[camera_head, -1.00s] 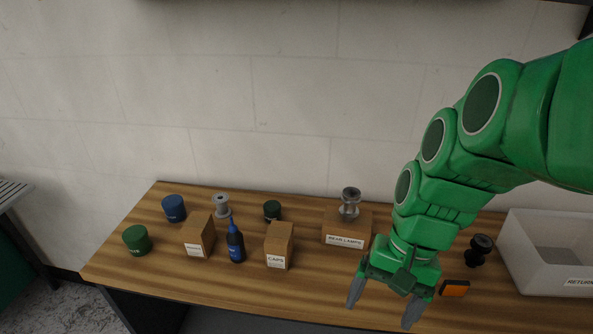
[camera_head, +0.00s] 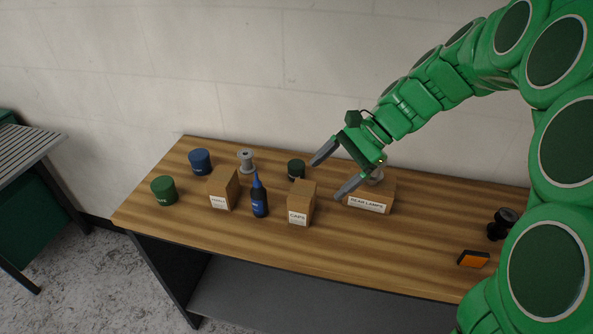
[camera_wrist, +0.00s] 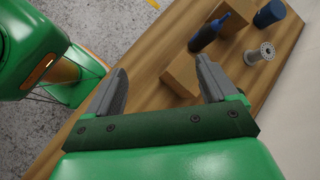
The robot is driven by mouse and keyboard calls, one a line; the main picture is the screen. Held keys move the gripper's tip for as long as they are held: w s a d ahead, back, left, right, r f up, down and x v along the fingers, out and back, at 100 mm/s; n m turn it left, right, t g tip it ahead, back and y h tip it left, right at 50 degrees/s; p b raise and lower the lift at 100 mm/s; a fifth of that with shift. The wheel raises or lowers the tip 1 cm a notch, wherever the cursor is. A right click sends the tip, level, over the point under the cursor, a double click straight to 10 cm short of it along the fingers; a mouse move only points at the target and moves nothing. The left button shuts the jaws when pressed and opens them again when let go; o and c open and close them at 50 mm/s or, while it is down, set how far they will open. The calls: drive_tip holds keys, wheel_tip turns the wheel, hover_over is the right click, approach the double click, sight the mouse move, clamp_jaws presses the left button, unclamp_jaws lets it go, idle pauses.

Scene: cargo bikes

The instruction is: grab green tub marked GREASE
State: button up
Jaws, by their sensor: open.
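A green tub (camera_head: 164,191) stands upright at the left end of the wooden bench in the head view. Its label is only partly visible, and I cannot read the word GREASE on it. A darker green tub (camera_head: 296,169) stands farther right, behind the CAPS box, with no readable marking. My gripper (camera_head: 334,175) is open and empty, above the bench near the REAR LAMPS box and to the right of the darker tub. In the wrist view my open gripper (camera_wrist: 163,70) has nothing between its fingers.
A blue tub (camera_head: 200,161), grey spool (camera_head: 246,161), small box (camera_head: 223,189), dark blue bottle (camera_head: 260,198), CAPS box (camera_head: 301,204) and REAR LAMPS box (camera_head: 371,196) stand on the bench (camera_head: 330,245). An orange-faced block (camera_head: 473,258) and black spool (camera_head: 501,223) are at right.

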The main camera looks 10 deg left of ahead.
drive_tip(key=w+a+f+m+y, duration=0.2)
drive_tip(key=w+a, duration=0.1)
drive_tip(key=w, duration=0.3)
drive_tip(key=w+a+f+m+y, duration=0.1)
drive_tip(key=w+a+f+m, duration=0.15)
drive_tip(key=w, duration=0.35)
drive_tip(key=m+y, duration=0.2)
drive_tip(key=m, duration=0.1)
hover_over(297, 167)
drive_tip(key=w+d, duration=0.3)
drive_tip(key=d, duration=0.1)
wheel_tip(297, 167, down, 3)
drive_tip(key=shift+n, duration=0.25)
drive_tip(key=shift+a+f, duration=0.1)
drive_tip(key=shift+f, duration=3.55)
drive_tip(key=shift+x, duration=2.5)
drive_tip(key=shift+c, duration=0.5)
